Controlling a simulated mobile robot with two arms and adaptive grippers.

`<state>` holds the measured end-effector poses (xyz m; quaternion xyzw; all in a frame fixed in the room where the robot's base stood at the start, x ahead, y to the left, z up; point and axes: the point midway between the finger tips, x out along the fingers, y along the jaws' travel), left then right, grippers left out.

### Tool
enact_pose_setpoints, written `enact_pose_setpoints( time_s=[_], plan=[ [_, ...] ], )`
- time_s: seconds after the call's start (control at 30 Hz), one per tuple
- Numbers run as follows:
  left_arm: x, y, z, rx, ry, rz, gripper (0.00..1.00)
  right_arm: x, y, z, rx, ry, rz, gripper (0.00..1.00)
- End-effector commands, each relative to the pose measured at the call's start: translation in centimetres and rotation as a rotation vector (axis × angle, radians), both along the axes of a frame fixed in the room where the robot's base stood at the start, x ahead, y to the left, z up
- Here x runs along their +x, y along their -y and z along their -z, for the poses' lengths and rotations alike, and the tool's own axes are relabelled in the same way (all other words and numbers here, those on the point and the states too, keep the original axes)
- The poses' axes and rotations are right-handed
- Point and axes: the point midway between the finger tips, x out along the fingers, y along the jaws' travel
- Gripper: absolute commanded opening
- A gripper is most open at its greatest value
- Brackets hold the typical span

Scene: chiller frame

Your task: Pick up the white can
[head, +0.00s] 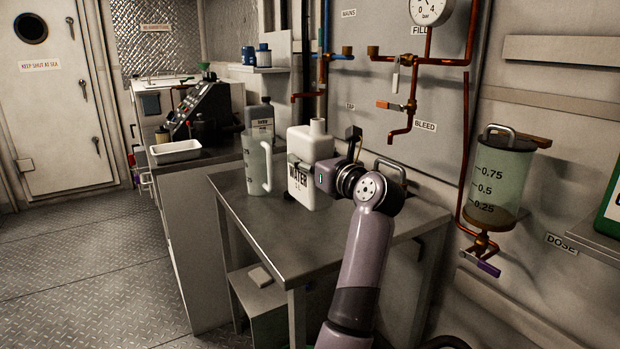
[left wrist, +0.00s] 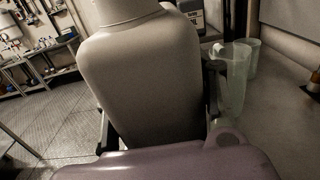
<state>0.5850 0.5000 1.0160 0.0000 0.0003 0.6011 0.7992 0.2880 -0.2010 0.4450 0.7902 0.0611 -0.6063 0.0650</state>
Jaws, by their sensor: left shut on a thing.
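The white can (head: 309,145), lettered WATER, is upright over the steel table (head: 265,235). I cannot tell whether its base touches the table top. My left gripper (head: 308,180) is shut on its body from the right side, covering part of the lettering. In the left wrist view the can (left wrist: 145,80) fills the middle, with a finger of my left gripper (left wrist: 158,105) on each side of it. My right gripper is not in view.
Copper pipes with valves (head: 412,104) and a graduated dosing vessel (head: 499,180) are on the wall. The table's front left is clear.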

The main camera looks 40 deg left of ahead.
Motion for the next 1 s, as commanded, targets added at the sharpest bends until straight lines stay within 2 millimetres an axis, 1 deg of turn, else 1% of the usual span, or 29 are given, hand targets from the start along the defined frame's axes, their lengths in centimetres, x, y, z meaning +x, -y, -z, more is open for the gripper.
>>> enact_pose_setpoints(
  time_s=[0.03,0.2,0.4,0.5,0.7,1.0],
  plan=[
    [0.0,0.1,-1.8,0.004,0.011,0.002,0.0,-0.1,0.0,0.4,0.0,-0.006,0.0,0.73],
    [0.0,0.0,-5.3,0.005,0.01,0.001,0.0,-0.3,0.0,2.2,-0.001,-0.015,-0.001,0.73],
    [0.0,0.1,-8.5,0.004,0.006,0.002,0.0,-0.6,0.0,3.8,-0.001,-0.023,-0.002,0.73],
    [0.0,0.1,-9.7,0.006,0.006,0.001,0.0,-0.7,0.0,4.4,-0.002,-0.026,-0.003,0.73],
    [0.0,0.0,-11.0,0.005,0.005,0.001,0.0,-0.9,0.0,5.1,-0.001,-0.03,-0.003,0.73],
    [0.0,0.1,-11.4,0.005,0.004,0.001,0.0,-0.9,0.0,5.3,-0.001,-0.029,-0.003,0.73]
  ],
)
